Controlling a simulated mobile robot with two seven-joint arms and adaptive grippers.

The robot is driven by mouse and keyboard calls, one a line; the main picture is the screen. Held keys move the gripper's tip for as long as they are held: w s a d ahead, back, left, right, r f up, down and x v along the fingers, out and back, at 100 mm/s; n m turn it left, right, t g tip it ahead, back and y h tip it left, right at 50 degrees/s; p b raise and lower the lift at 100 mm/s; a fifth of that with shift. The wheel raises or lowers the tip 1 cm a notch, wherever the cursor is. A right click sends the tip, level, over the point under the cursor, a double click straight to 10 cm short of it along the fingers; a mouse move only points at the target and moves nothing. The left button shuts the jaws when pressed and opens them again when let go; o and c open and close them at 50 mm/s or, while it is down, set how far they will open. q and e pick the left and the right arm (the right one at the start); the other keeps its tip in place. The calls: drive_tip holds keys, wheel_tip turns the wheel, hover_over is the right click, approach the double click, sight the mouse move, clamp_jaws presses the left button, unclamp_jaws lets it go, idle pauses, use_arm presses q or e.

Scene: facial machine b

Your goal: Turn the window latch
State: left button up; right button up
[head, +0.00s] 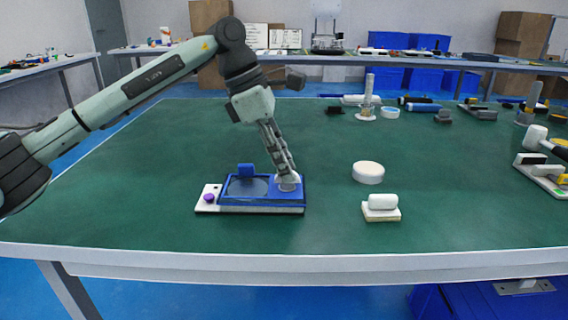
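A blue window panel (246,187) with a grey pane sits on a white base with a purple knob (209,198), on the green table. A pale latch (288,183) is at the right side of the blue panel. My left gripper (285,174) points down onto the latch, its fingertips at or touching it. The fingers look close together, but the view is too small to show whether they grip the latch. My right gripper is not in view.
A white round piece (368,172) and a white block on a base (381,207) lie right of the panel. Several tools and parts crowd the right and back of the green table (470,215). The front left of the table is clear.

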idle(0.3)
use_arm(q)
drive_tip(key=v, duration=1.1)
drive_tip(key=shift+a+r, duration=0.15)
drive_tip(key=shift+r, duration=0.25)
